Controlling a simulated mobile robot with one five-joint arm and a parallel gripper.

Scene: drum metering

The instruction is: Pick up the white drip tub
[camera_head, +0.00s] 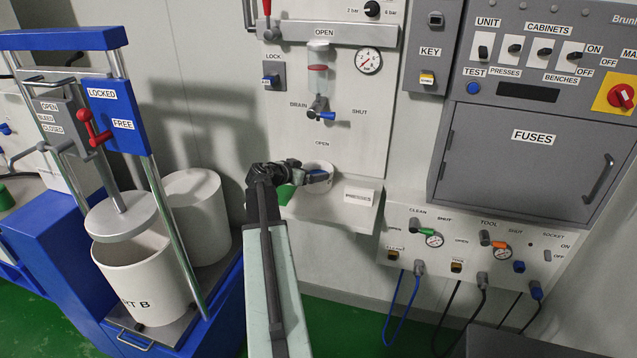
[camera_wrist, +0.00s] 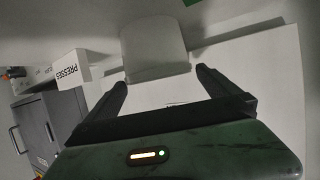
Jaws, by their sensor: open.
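The white drip tub (camera_head: 322,166) stands on a small white shelf (camera_head: 345,211) below the drain valve in the head view, partly hidden by my gripper (camera_head: 317,177). In the wrist view the tub (camera_wrist: 155,45) is a plain white cylinder just beyond the fingertips. My gripper (camera_wrist: 160,80) is open, with one finger toward each side of the tub. Its fingers look level with the tub's near end, and I cannot tell if they touch it. Nothing is held.
A "PRESSES" sign (camera_head: 359,197) stands on the shelf right of the tub. A valve with a blue handle (camera_head: 325,115) is above it. A green object (camera_head: 285,193) is beside my wrist. A blue press with a white drum (camera_head: 145,285) stands at left.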

